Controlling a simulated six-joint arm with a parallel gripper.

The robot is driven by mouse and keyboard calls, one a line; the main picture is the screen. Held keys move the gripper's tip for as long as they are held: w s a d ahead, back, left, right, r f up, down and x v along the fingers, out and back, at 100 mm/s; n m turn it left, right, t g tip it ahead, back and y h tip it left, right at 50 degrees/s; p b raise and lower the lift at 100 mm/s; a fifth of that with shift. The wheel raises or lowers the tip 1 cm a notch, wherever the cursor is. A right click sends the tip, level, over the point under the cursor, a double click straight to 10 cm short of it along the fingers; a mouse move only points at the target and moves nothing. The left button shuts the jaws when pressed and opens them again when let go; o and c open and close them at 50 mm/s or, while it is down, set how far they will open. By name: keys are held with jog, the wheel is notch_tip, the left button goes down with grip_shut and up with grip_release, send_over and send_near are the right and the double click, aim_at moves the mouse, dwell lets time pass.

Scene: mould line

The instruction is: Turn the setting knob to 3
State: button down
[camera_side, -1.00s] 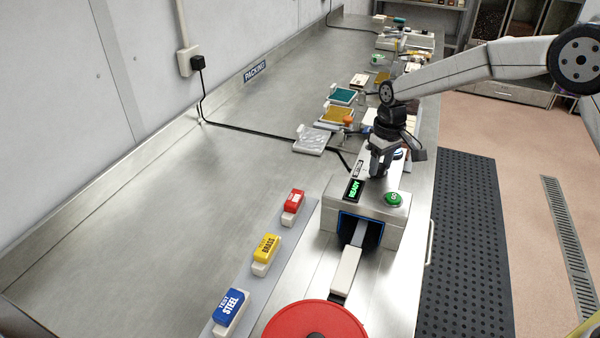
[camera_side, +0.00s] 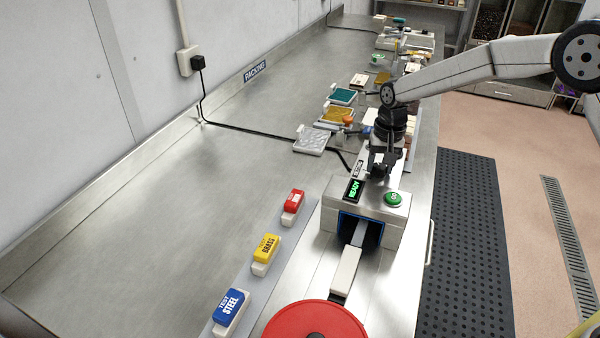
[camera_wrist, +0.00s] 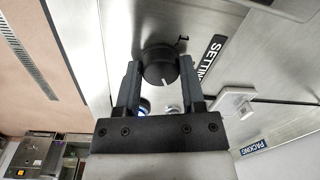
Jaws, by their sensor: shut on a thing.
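The setting knob (camera_wrist: 156,66) is a black round dial with a short white pointer line, seen in the wrist view between my gripper's fingers. The line points toward the lower edge of that picture. My gripper (camera_wrist: 160,63) is shut on the knob, one finger on each side. In the side view my gripper (camera_side: 380,170) is at the back of the metal machine (camera_side: 380,222), and it hides the knob there. A dark label with part of the word SETTING (camera_wrist: 212,54) lies beside the knob. No scale numbers are readable.
The machine has a lit READY display (camera_side: 354,190) and a green button (camera_side: 393,198). Trays and moulds stand behind. The left bench is clear.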

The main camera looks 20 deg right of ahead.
aim_at(383, 167)
dwell(0.3)
jog(key=shift+c, duration=0.9)
grip_release()
jog(key=shift+r, duration=0.2)
jog(key=shift+s+d+r, duration=0.1)
jog(key=shift+d+r, duration=0.05)
jog(key=shift+r, duration=3.6)
jog(key=shift+s, duration=0.15)
jog(key=s+d+f+n, duration=0.1)
jog(key=s+f, duration=0.1)
jog(key=s, duration=0.6)
jog(key=s+d+f+n+t, duration=0.1)
jog(key=s+d+f+n, duration=0.1)
jog(key=s, duration=0.6)
jog(key=s+d+f+n+t, duration=0.1)
jog(key=s+n, duration=0.1)
jog(key=s, duration=0.7)
jog(key=shift+d+f+h, duration=0.25)
jog(key=shift+f+h, duration=0.05)
jog(key=shift+f, duration=0.1)
